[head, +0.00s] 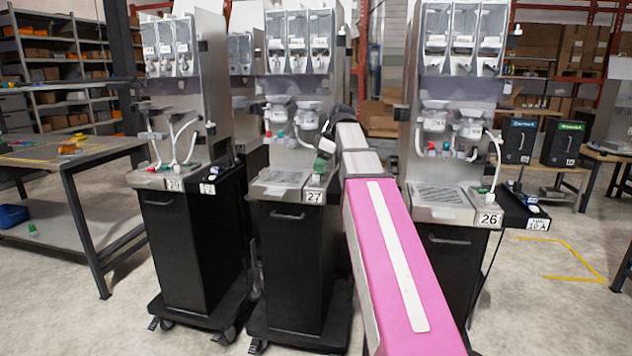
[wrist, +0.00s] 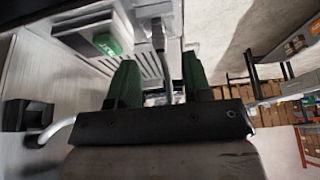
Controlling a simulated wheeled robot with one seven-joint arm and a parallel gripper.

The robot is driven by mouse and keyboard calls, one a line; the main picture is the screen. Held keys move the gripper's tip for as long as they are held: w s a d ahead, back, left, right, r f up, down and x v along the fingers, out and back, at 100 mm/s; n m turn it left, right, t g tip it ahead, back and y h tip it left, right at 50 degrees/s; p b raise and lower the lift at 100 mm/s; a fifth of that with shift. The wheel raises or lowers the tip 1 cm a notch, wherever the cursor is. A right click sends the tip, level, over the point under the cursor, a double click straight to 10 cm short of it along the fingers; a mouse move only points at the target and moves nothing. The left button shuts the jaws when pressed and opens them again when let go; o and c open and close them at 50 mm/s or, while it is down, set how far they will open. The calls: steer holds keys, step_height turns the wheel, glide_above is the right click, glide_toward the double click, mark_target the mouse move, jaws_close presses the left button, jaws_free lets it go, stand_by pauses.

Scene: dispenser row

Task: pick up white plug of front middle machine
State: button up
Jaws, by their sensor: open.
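The front middle machine (head: 287,215) is the steel and black dispenser labelled 27. My gripper (head: 321,162) is over the right front of its counter, just above the label. In the wrist view my gripper (wrist: 160,82) is open, with two green fingers apart. A pale grey, narrow piece (wrist: 158,38) shows beyond and between the fingertips, above a slotted tray; I cannot tell for sure that it is the white plug. No contact with the fingers shows. In the head view the plug cannot be made out clearly, and my gripper and arm cover part of the counter.
Another machine (head: 180,235) stands to the left and machine 26 (head: 447,240) to the right, behind my pink arm. A white box with a green patch (wrist: 108,43) is close to the left finger. A table (head: 60,160) is far left. The floor in front is clear.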

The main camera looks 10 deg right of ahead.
steer(key=x, duration=0.4)
steer(key=shift+d, duration=0.1)
jaws_close()
steer(key=shift+r, duration=0.1)
steer(key=shift+r, duration=0.45)
steer(key=r, duration=0.3)
steer(key=shift+w+a+r, duration=0.1)
steer(key=shift+a+r, duration=0.2)
steer(key=shift+a, duration=0.05)
steer(key=w+a+r, duration=0.1)
steer(key=a+r, duration=0.5)
steer(key=a, duration=0.5)
steer(key=shift+r, duration=0.15)
steer(key=shift+w+r, duration=0.1)
steer(key=shift+r, duration=0.95)
